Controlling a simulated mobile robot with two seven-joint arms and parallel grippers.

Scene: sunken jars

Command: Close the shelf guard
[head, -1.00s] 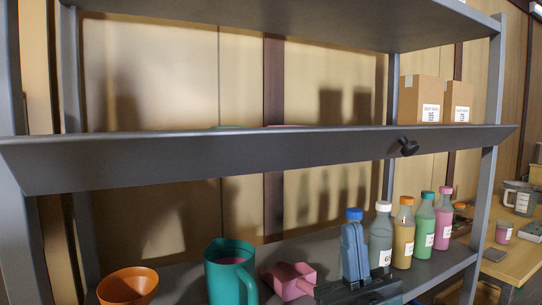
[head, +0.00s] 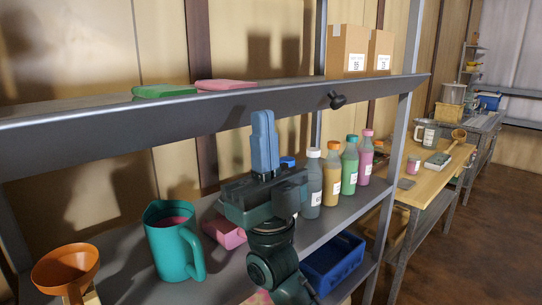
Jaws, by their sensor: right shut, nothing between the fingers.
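The shelf guard (head: 150,122) is a long grey slanted board along the front of the upper shelf. A small black knob (head: 337,100) sticks out near its right end. My right gripper (head: 263,113) is in front of the shelving with its blue fingers pointing up, shut and empty. Its fingertips overlap the guard's lower edge in the picture, to the left of the knob and a little lower. I cannot tell whether they touch the guard. My left gripper is not in view.
On the lower shelf stand an orange funnel (head: 65,270), a teal jug (head: 174,245), a pink scoop (head: 224,232) and several capped bottles (head: 331,180). A blue crate (head: 333,262) is below. Two cartons (head: 348,52) and green (head: 164,91) and pink (head: 226,85) items are behind the guard.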

